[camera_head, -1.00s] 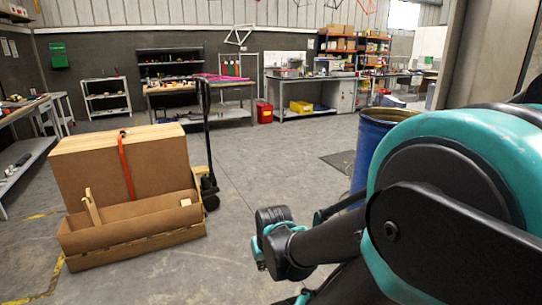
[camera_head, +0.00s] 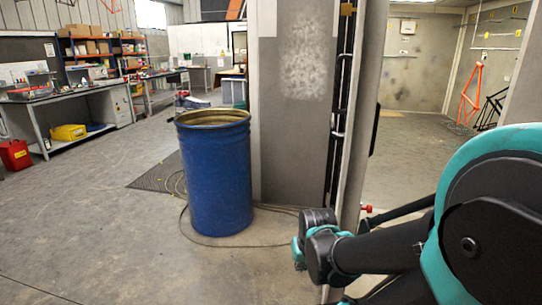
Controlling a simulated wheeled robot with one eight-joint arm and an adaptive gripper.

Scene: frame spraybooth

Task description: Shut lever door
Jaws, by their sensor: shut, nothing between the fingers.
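A tall grey panel (camera_head: 291,140) with a pale scuffed patch stands upright in the middle of the head view. A dark strip with rods runs up its right side, beside a grey upright edge (camera_head: 361,110). I cannot tell whether this panel is the lever door or a fixed wall. A small red knob (camera_head: 367,209) shows low beside the upright; it may be part of a lever, but my arm hides what lies below. My arm reaches in from the lower right. My gripper's fingers are not visible.
A blue open-topped drum (camera_head: 215,175) stands just left of the panel, with a cable (camera_head: 190,235) looped on the floor around it. An open booth space with bike frames (camera_head: 470,95) lies to the right. Workbenches (camera_head: 75,100) line the far left.

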